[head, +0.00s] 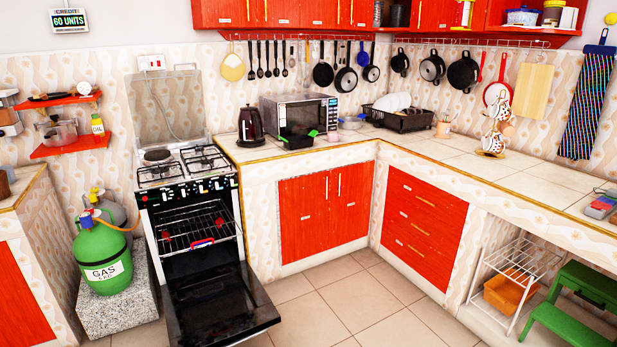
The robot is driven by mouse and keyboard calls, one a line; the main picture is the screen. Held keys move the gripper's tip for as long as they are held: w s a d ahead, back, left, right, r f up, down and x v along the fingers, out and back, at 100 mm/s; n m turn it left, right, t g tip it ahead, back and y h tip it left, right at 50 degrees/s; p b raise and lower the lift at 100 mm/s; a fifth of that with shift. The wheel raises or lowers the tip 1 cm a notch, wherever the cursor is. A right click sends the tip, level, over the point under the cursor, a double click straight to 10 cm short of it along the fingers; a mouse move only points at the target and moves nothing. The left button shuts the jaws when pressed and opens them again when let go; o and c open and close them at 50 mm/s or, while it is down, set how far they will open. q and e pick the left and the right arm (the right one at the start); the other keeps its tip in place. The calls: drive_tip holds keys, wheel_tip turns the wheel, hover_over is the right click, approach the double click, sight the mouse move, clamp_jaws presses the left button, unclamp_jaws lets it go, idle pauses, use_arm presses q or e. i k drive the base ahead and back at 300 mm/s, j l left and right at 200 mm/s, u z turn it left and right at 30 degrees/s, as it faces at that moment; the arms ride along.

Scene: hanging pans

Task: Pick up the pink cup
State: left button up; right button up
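No thing is clearly a pink cup in the head view. Several patterned white cups (503,111) with reddish marks hang on a stand on the right counter. Neither of my grippers is in view.
An open oven door (220,310) juts low into the floor space. A green gas bottle (103,258) stands at left on a stone block. A green step stool (575,310) is at lower right. The tiled floor (355,300) between is clear.

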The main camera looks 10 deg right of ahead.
sight(333, 136)
drive_tip(key=i+l+z, duration=0.3)
drive_tip(key=i, duration=0.4)
drive_tip(key=i+z, duration=0.35)
drive_tip(key=i, duration=0.35)
